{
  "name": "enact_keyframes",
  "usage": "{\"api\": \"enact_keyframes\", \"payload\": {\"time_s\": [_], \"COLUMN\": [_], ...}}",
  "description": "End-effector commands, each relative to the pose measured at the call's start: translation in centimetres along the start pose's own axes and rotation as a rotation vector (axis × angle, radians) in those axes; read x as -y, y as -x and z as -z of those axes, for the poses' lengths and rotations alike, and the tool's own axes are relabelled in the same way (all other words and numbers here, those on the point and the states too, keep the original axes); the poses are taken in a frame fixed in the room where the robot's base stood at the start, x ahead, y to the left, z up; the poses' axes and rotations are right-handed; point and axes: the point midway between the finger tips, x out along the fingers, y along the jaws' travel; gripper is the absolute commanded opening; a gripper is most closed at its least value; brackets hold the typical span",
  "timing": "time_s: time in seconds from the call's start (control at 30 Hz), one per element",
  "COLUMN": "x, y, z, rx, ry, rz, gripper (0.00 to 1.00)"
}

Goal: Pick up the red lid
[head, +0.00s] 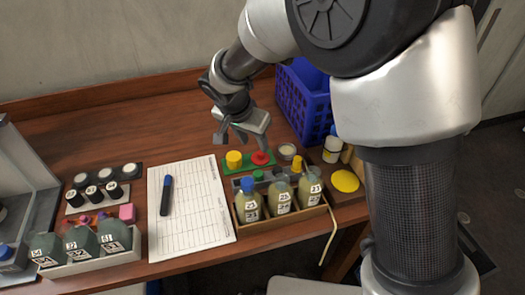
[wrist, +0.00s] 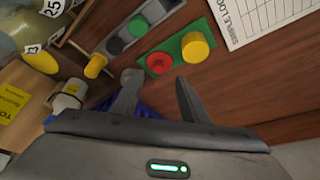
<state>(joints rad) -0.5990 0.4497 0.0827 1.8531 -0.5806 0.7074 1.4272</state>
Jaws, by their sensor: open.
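The red lid (head: 261,158) is a round disc on a green pad (head: 246,166) on the wooden table, with a taller yellow cap (head: 234,157) to its left. In the wrist view the red lid (wrist: 159,63) lies just beyond the fingertips, and the yellow cap (wrist: 195,46) is to its right. My gripper (head: 243,139) hangs over the pad, close to the red lid, with its jaws apart and nothing between them. In the wrist view my gripper (wrist: 157,82) shows two spread fingers, apart from the lid.
A wooden tray (head: 285,221) of numbered bottles stands in front of the pad. A blue crate (head: 302,103) is behind right. A paper log sheet (head: 200,215) with a marker (head: 166,195) lies left. White racks with bottles and jars are farther left. The table behind is clear.

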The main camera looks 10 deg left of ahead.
Motion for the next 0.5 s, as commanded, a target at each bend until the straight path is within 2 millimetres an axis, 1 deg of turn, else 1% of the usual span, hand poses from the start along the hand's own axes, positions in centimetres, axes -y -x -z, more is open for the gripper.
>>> {"api": "enact_keyframes", "payload": {"time_s": [0.03, 0.1, 0.27, 0.5], "x": [-0.1, 0.0, -0.1, -0.2], "y": [-0.8, -1.4, -2.3, -5.8], "z": [0.0, 0.0, 0.1, 0.2], "rx": [0.001, 0.0, 0.0, 0.001], "ry": [0.0, 0.001, -0.001, 0.0], "rz": [-0.002, -0.001, -0.001, -0.001], "gripper": [0.41, 0.41, 0.41, 0.41]}}
